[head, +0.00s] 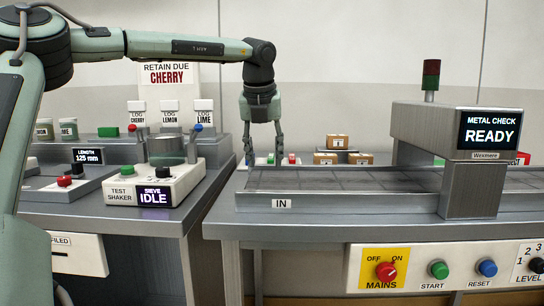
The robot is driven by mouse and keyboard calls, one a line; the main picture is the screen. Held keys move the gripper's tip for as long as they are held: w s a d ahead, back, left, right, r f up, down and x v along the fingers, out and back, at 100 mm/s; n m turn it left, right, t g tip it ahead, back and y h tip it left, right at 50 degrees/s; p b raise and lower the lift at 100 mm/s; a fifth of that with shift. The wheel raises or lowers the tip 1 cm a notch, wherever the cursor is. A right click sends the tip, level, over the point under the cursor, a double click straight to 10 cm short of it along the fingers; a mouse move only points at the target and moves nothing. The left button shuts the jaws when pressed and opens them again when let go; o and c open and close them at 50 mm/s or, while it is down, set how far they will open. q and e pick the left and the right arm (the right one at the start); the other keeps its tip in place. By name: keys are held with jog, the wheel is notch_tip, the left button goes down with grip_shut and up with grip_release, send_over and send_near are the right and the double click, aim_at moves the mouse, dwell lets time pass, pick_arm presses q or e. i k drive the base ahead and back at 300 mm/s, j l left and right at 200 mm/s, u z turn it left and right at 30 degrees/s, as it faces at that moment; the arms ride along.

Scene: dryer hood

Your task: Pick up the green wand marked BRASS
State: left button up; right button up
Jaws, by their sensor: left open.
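My left gripper (265,158) hangs pointing down over the back edge of the conveyor, near its IN end. I cannot tell whether the fingers touch the green one. My right gripper is not in view.
The metal check machine (440,150), reading READY, stands over the conveyor (340,180) at right. Small cardboard boxes (337,141) sit behind the belt. Buttons line the front panel (450,268).

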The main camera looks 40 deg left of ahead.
aim_at(271, 159)
jog(key=i+j, duration=0.8)
jog(key=j, duration=0.2)
